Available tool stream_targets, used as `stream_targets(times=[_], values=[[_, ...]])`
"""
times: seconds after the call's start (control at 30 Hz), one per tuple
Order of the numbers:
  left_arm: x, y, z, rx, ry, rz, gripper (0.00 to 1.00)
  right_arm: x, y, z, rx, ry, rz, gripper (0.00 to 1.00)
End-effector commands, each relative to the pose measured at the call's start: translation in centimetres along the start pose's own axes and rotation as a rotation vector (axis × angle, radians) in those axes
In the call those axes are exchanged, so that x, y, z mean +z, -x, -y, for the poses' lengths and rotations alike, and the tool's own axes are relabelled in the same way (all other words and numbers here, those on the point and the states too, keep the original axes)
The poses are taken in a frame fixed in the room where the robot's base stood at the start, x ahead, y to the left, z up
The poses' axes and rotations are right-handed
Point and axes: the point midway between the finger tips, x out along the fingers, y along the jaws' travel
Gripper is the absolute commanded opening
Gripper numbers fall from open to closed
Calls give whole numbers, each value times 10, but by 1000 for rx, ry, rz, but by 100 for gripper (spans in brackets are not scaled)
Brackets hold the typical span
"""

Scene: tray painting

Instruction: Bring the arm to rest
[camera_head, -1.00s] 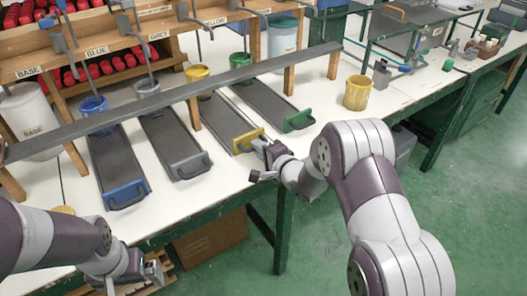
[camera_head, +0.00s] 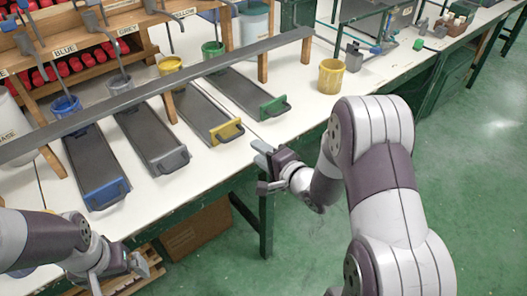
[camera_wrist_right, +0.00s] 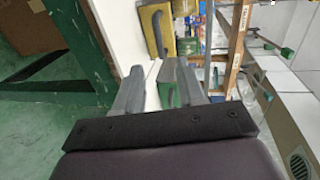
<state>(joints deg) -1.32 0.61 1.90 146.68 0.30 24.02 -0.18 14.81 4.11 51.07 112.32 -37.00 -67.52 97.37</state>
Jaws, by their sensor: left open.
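My right gripper (camera_head: 262,168) is open and empty in the head view, near the table's front edge. It is to the right of and below the yellow-ended tray's handle (camera_head: 229,131) and apart from it. In the right wrist view the two fingers (camera_wrist_right: 162,92) stand apart with nothing between them. The yellow end of a tray (camera_wrist_right: 156,25) shows beyond them. My left gripper (camera_head: 120,272) is open at the lower left, in front of the table's edge, and appears empty.
Trays with blue (camera_head: 105,194), grey (camera_head: 170,161) and green (camera_head: 273,106) ends lie on the white table (camera_head: 230,165). A yellow bucket (camera_head: 331,77) stands at right. A wooden rack with paint pots is behind. A cardboard box (camera_head: 197,228) sits below. Green floor is clear at right.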

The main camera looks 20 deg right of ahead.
Motion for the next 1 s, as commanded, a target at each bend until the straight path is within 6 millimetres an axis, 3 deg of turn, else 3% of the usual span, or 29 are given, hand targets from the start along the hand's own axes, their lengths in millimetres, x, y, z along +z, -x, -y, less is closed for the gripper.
stream_targets(times=[0.17, 0.67, 0.73, 0.8, 0.9, 1.0], values=[[0, 3, 0, 0, 0, 0, 100, 0, 15, 0, 0, 0, 0, 39], [0, 2, 0, 0, 0, 0, 100, 0, 15, -2, 5, 41, 0, 39], [0, 2, 0, 0, 0, 0, 100, -4, 16, -20, 93, 171, -14, 39], [0, 2, 0, 0, 0, 0, 100, -15, 30, -59, 314, 377, -35, 39], [0, 3, 0, 0, 0, 0, 100, -28, 69, -97, 687, 686, 42, 39], [0, 2, 0, 0, 0, 0, 100, -18, 112, -110, 957, 876, 242, 39]])
